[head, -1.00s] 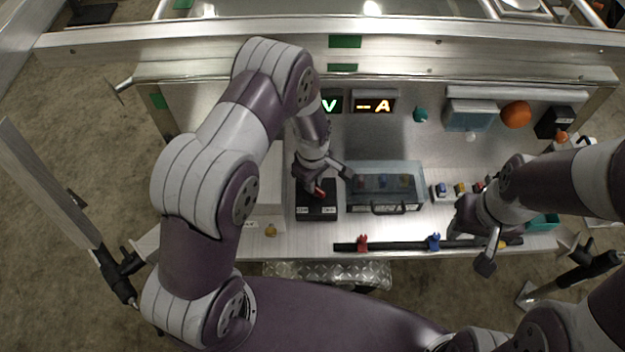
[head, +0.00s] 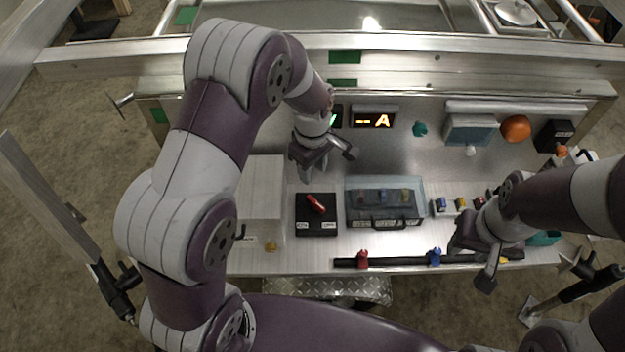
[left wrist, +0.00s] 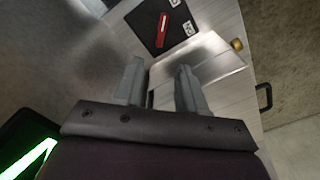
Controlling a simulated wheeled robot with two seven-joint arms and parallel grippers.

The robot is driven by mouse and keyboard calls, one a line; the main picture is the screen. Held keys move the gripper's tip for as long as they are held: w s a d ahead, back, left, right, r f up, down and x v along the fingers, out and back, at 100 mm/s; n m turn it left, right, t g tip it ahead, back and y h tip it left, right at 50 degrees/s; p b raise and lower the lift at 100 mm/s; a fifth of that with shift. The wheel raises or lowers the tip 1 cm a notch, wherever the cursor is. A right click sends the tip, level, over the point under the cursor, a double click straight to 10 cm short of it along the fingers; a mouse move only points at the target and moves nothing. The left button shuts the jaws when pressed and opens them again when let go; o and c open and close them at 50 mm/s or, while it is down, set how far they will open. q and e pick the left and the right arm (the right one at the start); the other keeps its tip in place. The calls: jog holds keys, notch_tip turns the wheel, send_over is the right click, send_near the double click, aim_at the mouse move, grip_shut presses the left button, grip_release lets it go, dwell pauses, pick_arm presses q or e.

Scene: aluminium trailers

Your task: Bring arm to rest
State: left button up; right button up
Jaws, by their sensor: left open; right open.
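My left gripper (head: 326,163) is open and empty. In the head view it hangs above the bench, behind a black box with a red lever (head: 317,204) and apart from it. In the left wrist view its two grey fingers (left wrist: 160,88) are spread, with the black box's red lever (left wrist: 168,23) beyond them at the top. My right gripper (head: 470,262) is open over the right front of the bench, near the black rail. Nothing shows between its fingers.
A clear-lidded case (head: 385,222) stands right of the black box, and a pale box (head: 262,190) stands left. A black rail (head: 400,262) with coloured clips runs along the front edge. Lit displays (head: 374,120), a teal knob (head: 420,129) and an orange ball (head: 515,128) are at the back.

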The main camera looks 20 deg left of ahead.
pick_arm(q)
jog(key=shift+r, duration=0.25)
dwell(0.3)
jog(key=s+a+r+m, duration=0.2)
jog(key=s+r+m, duration=0.1)
jog(key=s+m, duration=0.3)
jog(key=s+a+r+m+t, duration=0.1)
jog(key=s+a+r+m, duration=0.1)
jog(key=s+r+m, duration=0.2)
jog(key=s+m, duration=0.2)
jog(key=s, duration=0.2)
jog(key=shift+s+a+r+m, duration=0.15)
jog(key=shift+s+a+m, duration=0.1)
jog(key=shift+s+m, duration=0.1)
